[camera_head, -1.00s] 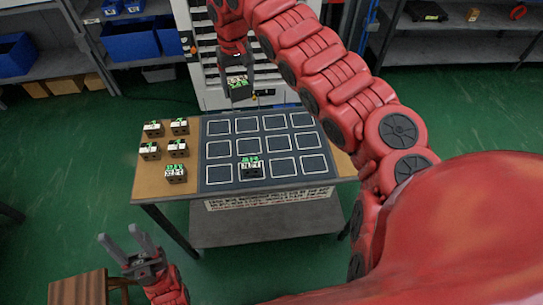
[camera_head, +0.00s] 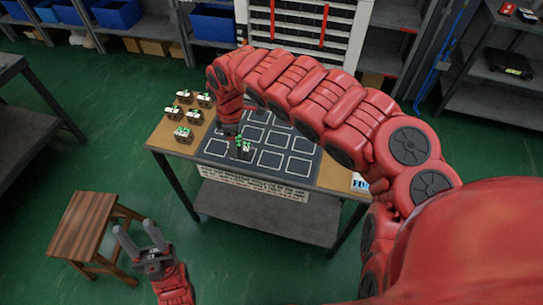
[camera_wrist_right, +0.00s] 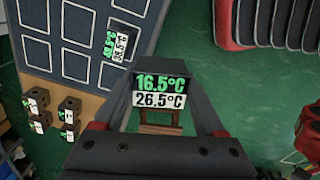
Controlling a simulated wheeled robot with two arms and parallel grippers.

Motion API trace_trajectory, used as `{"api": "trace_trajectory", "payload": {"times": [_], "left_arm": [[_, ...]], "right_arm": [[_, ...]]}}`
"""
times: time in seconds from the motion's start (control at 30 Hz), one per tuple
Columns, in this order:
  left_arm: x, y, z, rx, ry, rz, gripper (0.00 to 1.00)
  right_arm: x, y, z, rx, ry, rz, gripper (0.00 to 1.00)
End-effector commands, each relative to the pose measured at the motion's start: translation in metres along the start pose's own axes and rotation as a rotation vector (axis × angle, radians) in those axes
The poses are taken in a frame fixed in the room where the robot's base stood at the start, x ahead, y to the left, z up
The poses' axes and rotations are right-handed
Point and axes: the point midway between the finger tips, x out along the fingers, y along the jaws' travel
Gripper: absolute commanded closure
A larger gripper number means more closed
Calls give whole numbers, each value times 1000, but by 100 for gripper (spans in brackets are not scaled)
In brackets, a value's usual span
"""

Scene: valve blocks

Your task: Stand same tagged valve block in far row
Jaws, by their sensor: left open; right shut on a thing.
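My right gripper (camera_wrist_right: 163,72) is shut on a dark valve block (camera_wrist_right: 161,90), whose tag reads 16.5°C over 26.5°C in the right wrist view. In the head view my right gripper (camera_head: 232,130) hangs over the left part of the dark mat, and I cannot make out the held block clearly there. A tagged valve block (camera_head: 243,150) stands on the mat (camera_head: 217,147) in its near row; it also shows in the wrist view (camera_wrist_right: 118,42), its tag too small to read surely. My left gripper (camera_head: 136,235) is open and empty, away from the table.
Several valve blocks (camera_head: 183,134) with green tops stand on the tan left part of the table (camera_head: 162,136). White outlined squares mark the mat; those visible on its right are empty. A wooden stool (camera_head: 88,222) stands on the floor beside my left gripper.

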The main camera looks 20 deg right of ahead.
Motion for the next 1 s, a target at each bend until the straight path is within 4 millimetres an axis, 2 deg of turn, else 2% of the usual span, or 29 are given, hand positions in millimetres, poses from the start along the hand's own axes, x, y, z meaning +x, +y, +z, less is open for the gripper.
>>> {"api": "trace_trajectory", "payload": {"times": [0.03,0.1,0.3,0.4,0.57,0.67,0.73,1.0], "left_arm": [[13,-1,-2,0,0,0,50],[21,-1,-4,0,0,0,50],[40,-2,-7,0,0,0,50],[46,-2,-8,0,0,0,50],[51,-2,-9,0,0,0,50],[47,-2,-8,0,0,0,50],[38,-2,-6,0,0,0,50],[-9,0,2,0,0,0,50]], "right_arm": [[5,-11,-1,-134,-6,-3,100],[21,-26,-3,-337,-5,-3,100],[58,-60,9,-851,-4,-4,100],[71,-71,20,-1041,-3,-4,100],[82,-80,30,-1231,-1,1,100],[88,-78,34,-1280,1,4,100],[93,-70,38,-1294,2,6,100],[103,-26,60,-1296,8,7,100]]}}
